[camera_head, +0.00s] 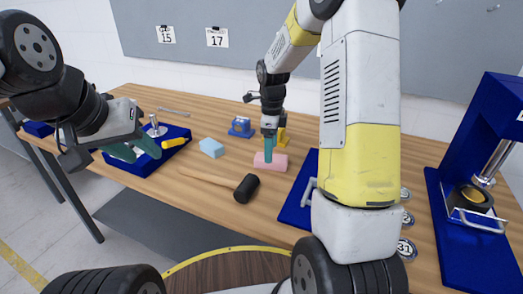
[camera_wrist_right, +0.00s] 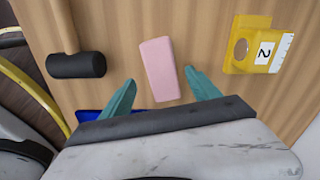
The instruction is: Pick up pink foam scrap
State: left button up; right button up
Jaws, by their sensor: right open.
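The pink foam scrap (camera_head: 271,166) is a small block lying flat on the wooden table. In the right wrist view it is a pink rectangle (camera_wrist_right: 158,62), slightly tilted. My right gripper (camera_head: 269,150) is just above the foam, pointing down. Its teal fingers (camera_wrist_right: 160,77) are open, with the foam appearing between their tips and a gap on each side. I cannot tell the exact height left. My left gripper (camera_head: 140,148) hangs at the left near the blue tray, its teal fingers apart and nothing between them.
A black-headed mallet (camera_head: 247,188) lies left of the foam. A yellow block marked 2 (camera_wrist_right: 258,48) stands right of it in the wrist view. A light-blue foam block (camera_head: 212,148), a blue block (camera_head: 241,127) and a blue tray (camera_head: 119,165) are further left. A blue press (camera_head: 480,240) stands at right.

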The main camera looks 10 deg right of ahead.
notch_tip(320, 180, down, 4)
jog(key=shift+w+d+f, duration=0.15)
jog(key=shift+f, duration=0.1)
jog(key=shift+c, duration=0.2)
jog(key=c, duration=1.4)
